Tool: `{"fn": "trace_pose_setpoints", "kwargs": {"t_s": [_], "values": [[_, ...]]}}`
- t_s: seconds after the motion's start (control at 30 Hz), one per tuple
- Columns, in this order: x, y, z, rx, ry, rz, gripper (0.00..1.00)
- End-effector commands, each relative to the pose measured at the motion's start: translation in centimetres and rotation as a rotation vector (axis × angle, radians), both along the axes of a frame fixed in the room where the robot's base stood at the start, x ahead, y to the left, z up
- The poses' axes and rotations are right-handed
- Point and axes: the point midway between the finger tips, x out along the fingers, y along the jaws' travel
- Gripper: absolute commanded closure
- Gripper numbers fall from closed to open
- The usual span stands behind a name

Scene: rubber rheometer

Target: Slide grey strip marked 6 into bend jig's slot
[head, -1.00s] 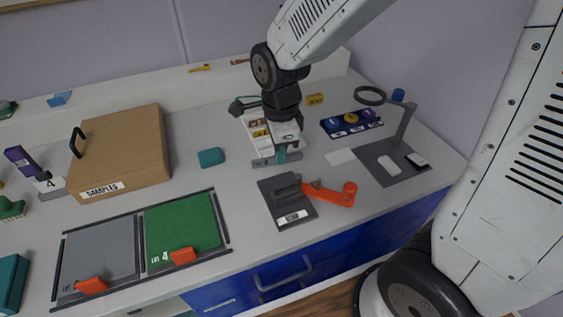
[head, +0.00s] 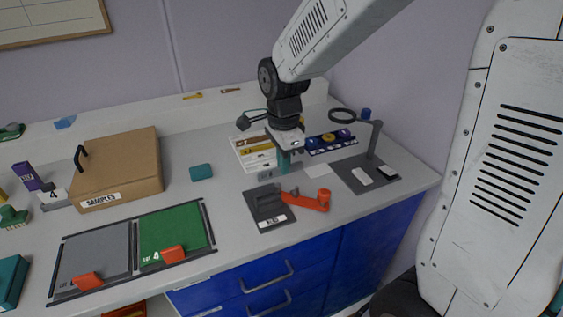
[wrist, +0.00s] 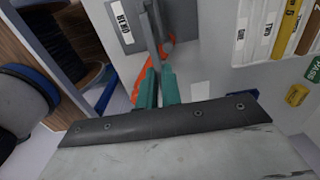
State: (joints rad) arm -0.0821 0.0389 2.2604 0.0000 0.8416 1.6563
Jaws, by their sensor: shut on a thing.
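My gripper (head: 285,165) has teal fingers and is shut on a grey strip (head: 268,175), just behind the bend jig. The strip has a pale mark that is too small to read. In the wrist view, my fingers (wrist: 158,92) point up the picture, and a thin grey edge between them looks like the strip (wrist: 151,35). The bend jig (head: 262,203) is a dark grey plate with a raised block, a white label and an orange lever (head: 316,201) on its right. The strip appears apart from the jig. The slot cannot be made out.
A white tray (head: 242,150) of coloured strips lies behind my gripper. A dark blue rack (head: 330,141) and a grey stand with a ring (head: 366,176) are to the right. A teal block (head: 201,172), a SAMPLES box (head: 130,186) and grey and green mats (head: 172,229) are left.

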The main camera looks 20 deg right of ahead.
Motion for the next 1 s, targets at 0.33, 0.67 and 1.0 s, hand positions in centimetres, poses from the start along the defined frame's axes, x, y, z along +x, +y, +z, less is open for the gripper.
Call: {"fn": "trace_pose_setpoints", "kwargs": {"t_s": [0.33,0.67,1.0], "values": [[-0.1,0.2,-2.8,0.0,0.003,0.002,1.0],[0.0,0.3,-5.0,0.0,0.002,0.004,1.0],[0.0,0.3,-5.3,0.0,0.001,0.004,1.0]]}}
